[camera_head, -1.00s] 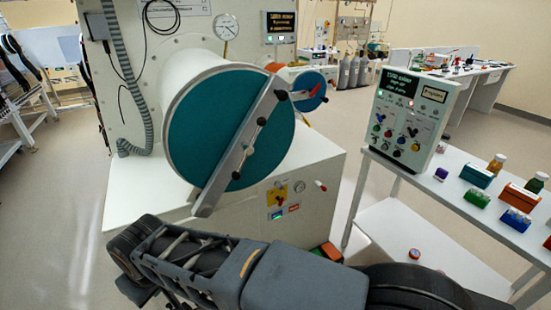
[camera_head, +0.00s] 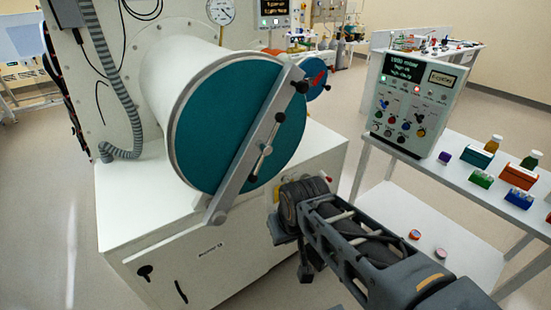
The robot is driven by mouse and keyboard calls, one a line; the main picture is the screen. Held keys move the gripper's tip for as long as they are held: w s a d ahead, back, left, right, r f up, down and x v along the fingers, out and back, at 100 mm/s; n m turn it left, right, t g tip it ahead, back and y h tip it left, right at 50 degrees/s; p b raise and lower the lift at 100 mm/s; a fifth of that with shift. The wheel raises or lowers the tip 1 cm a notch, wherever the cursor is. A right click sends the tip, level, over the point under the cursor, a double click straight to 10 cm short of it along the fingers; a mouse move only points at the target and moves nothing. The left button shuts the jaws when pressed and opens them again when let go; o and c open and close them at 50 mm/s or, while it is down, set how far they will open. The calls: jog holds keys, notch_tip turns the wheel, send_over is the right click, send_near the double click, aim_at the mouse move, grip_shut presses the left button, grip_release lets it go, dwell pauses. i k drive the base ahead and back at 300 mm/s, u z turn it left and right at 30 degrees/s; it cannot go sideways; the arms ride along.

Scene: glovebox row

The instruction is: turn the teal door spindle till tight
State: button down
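The teal round door (camera_head: 222,125) closes the end of the large white cylinder at the left middle. A grey bar (camera_head: 240,172) crosses it on a slant, from upper right to lower left. My gripper cannot be made out in this view.
A smaller blue door (camera_head: 315,84) with a red handle is behind at the right. A control box (camera_head: 415,100) stands on a white side table (camera_head: 460,172) with several coloured blocks and bottles. The white cabinet (camera_head: 215,262) is under the cylinder. Floor is clear at left.

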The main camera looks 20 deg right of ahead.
aim_at(266, 148)
jog(key=k, duration=0.5)
jog(key=u, duration=0.5)
jog(key=i, duration=0.15)
jog(key=u, duration=0.25)
